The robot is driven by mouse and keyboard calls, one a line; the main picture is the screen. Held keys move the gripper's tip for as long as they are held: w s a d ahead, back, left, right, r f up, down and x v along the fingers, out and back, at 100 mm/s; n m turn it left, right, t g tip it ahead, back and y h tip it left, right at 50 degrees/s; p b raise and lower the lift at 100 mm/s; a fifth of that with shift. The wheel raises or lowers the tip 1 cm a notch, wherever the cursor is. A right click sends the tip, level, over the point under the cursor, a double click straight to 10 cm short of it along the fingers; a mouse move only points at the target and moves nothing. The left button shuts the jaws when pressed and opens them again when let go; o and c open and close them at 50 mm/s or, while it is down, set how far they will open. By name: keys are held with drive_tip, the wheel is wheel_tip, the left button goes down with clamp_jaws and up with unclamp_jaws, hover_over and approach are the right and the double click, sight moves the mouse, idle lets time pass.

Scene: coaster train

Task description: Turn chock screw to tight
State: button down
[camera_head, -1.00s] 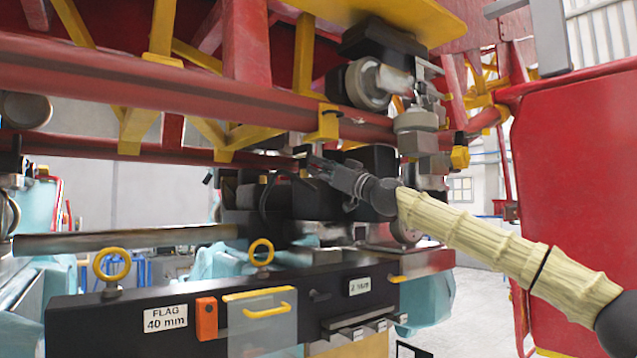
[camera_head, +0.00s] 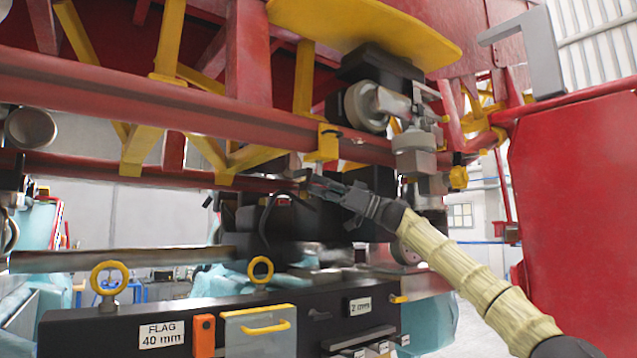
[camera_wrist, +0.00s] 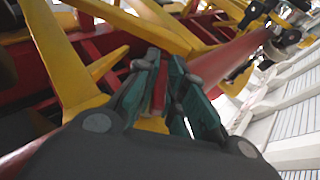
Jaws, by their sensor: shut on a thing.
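My gripper (camera_head: 312,183) is at the lower red tube in the middle of the head view, below a yellow clamp block. Its two dark green fingers show close together in the wrist view (camera_wrist: 162,92), closed on a small part. This part is mostly hidden by the fingers; from its place I take it for the chock screw, but its shape and turn angle cannot be made out. A narrow gap between the fingers shows red and yellow surfaces behind.
Above are a red tube frame with yellow braces, a yellow plate (camera_head: 385,32) and a grey wheel (camera_head: 366,105). A red panel (camera_head: 585,190) stands at right. Below is a black bench with a "FLAG 40 mm" label (camera_head: 162,335) and a yellow ring (camera_head: 260,269).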

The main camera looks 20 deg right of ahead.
drive_tip(key=shift+d+r+n+g+y+p, duration=0.2)
drive_tip(key=shift+n+g+p, duration=0.25)
drive_tip(key=shift+g+p, duration=0.4)
drive_tip(key=shift+a+r+n+g+y+p, duration=0.15)
drive_tip(key=shift+n+g+y+p, duration=0.25)
drive_tip(key=shift+g+p, duration=0.4)
drive_tip(key=shift+d+r+n+g+y+p, duration=0.1)
drive_tip(key=shift+n+g+y+p, duration=0.1)
drive_tip(key=shift+n+g+p, duration=0.45)
drive_tip(key=n+g+p, duration=0.2)
drive_tip(key=g+p, duration=0.3)
drive_tip(key=p, duration=0.1)
drive_tip(key=shift+r, duration=0.1)
drive_tip(key=n+g+p, duration=0.1)
drive_tip(key=g+p, duration=0.2)
drive_tip(key=p, duration=0.2)
drive_tip(key=shift+n+g, duration=0.3)
drive_tip(key=shift+n, duration=0.1)
drive_tip(key=shift+f+n+g+p, duration=0.2)
drive_tip(key=shift+n+g+p, duration=0.3)
drive_tip(key=shift+g+p, duration=0.55)
drive_tip(key=shift+f+n+g+h+p, duration=0.15)
drive_tip(key=shift+n+g+h+p, duration=0.5)
drive_tip(key=shift+p, duration=0.45)
drive_tip(key=c, duration=1.5)
unclamp_jaws()
drive_tip(key=shift+f, duration=0.1)
drive_tip(key=shift+f+m+t+y+b, duration=0.35)
drive_tip(key=shift+m+t+b, duration=0.25)
drive_tip(key=shift+b, duration=0.75)
